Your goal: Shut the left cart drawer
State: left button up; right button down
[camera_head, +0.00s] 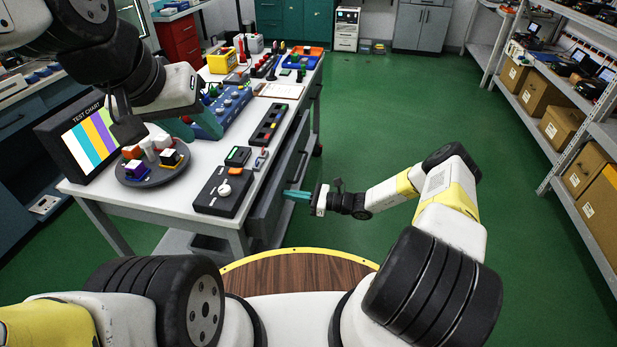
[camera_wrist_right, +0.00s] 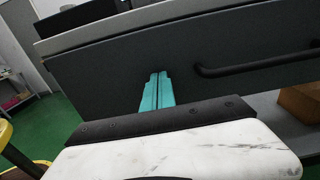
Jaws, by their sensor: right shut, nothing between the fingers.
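The left cart drawer (camera_head: 270,208) is a dark grey drawer under the cart's white top, on its right side. Its front seems to stand slightly out from the top's edge; the exact gap is unclear. In the right wrist view the drawer front (camera_wrist_right: 110,84) fills the middle, with a dark bar handle (camera_wrist_right: 250,69) to the right. My right gripper (camera_head: 289,194) is shut and empty, its teal fingers (camera_wrist_right: 157,91) pointing at the front, left of the handle. Contact is unclear. My left gripper (camera_head: 182,130) is over the cart top, its fingers partly hidden.
The cart top (camera_head: 150,200) carries a test chart screen (camera_head: 87,133), a round tray (camera_head: 150,178), a black control box (camera_head: 225,191) and several devices. Shelves with cardboard boxes (camera_head: 585,168) stand at the right. Green floor between is clear.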

jog(key=x, duration=0.5)
jog(key=shift+a, duration=0.25)
jog(key=shift+w+a, duration=0.1)
jog(key=shift+a+r, duration=0.1)
jog(key=shift+a, duration=0.05)
